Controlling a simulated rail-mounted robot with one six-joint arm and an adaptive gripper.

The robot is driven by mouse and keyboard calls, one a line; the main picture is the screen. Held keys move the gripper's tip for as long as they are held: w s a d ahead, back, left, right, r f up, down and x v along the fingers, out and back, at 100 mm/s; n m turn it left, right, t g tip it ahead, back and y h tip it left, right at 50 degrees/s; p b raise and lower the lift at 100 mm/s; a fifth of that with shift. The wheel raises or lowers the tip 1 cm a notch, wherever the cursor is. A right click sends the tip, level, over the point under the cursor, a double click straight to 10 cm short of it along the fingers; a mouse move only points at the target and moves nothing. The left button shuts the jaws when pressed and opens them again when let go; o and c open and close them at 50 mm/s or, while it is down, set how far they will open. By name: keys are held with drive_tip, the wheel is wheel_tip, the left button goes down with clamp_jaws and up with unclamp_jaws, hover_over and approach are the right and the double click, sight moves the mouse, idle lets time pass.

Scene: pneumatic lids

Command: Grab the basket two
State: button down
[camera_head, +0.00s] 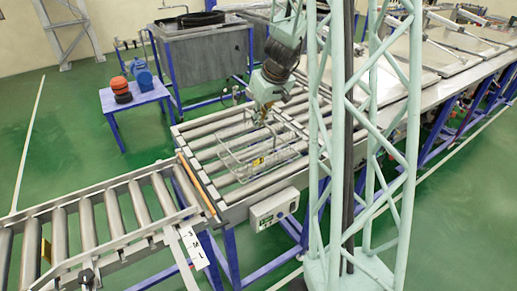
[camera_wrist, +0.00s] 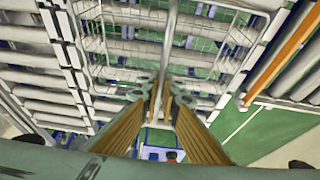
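I cannot read a number on the tag. In the wrist view its thin wire mesh (camera_wrist: 222,38) spreads over the rollers. My gripper (camera_head: 264,121) points down over the basket's far part. In the wrist view my gripper's fingers (camera_wrist: 163,90) come close together at the tips. A grey bar (camera_wrist: 170,45) runs between the tips, and may be the basket's handle. I cannot tell whether the fingers touch it or grip it.
A second roller conveyor (camera_head: 90,225) joins at the left, past an orange strip (camera_head: 196,184). A grey control box (camera_head: 274,209) is on the near side. A blue table (camera_head: 135,97) with orange and blue items and a grey tank (camera_head: 205,55) stand behind. Green floor is clear at left.

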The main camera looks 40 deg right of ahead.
drive_tip(key=shift+r+p, duration=0.45)
drive_tip(key=shift+p, duration=0.25)
idle(0.3)
drive_tip(key=shift+r, duration=1.55)
drive_tip(key=shift+s+r, duration=0.1)
drive_tip(key=shift+s, duration=0.05)
drive_tip(key=s+a+b, duration=0.1)
drive_tip(key=s+a, duration=0.3)
drive_tip(key=s, duration=0.2)
drive_tip(key=s+a+r+b, duration=0.1)
drive_tip(key=s+a+b, duration=0.1)
drive_tip(key=s+a, duration=0.2)
drive_tip(key=shift+s+a+r+b, duration=0.2)
drive_tip(key=shift+s+b, duration=0.1)
drive_tip(key=shift+s, duration=1.35)
